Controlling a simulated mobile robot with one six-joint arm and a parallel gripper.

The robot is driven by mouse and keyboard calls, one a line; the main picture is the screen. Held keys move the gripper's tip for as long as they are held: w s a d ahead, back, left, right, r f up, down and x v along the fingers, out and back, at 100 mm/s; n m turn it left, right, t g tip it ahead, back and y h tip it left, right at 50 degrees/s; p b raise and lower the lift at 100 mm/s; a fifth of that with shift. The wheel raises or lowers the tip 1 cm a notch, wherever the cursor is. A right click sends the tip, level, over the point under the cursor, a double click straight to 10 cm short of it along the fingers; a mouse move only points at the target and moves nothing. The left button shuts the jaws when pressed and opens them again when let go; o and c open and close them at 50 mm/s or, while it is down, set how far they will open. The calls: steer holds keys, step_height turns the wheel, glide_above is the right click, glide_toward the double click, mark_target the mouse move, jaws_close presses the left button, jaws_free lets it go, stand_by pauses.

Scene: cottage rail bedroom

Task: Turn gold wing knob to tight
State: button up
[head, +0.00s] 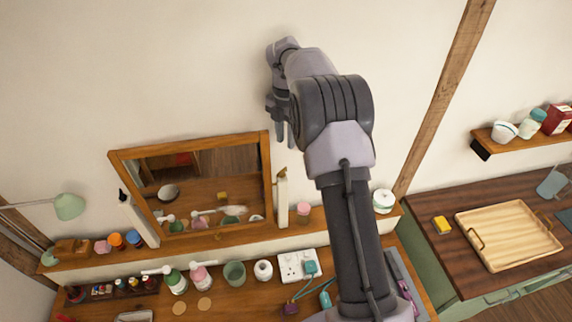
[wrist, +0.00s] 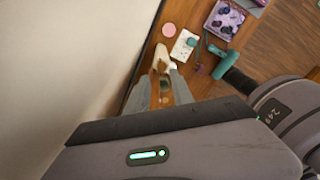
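The gold wing knob (head: 282,173) sits at the top of the cream post on the right side of the tilting mirror (head: 190,183). In the wrist view the knob (wrist: 162,67) shows small and brownish against the cream post (wrist: 163,54), beyond my fingertips. My gripper (head: 285,138) points down, above the knob and apart from it, close to the wall. In the wrist view my gripper (wrist: 161,85) has its two grey fingers spread, with a clear gap between them and nothing held. The knob's exact turn angle is too small to tell.
A dark knob (head: 122,195) is on the mirror's left post. Cups, bottles and a white socket block (head: 297,265) with cables stand on the wooden dresser below. A pink-topped jar (head: 303,209) is right of the post. The wall is directly behind my gripper.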

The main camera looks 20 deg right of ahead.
mark_target(286, 167)
step_height(286, 167, down, 11)
steer(key=shift+f, duration=0.15)
jaws_close()
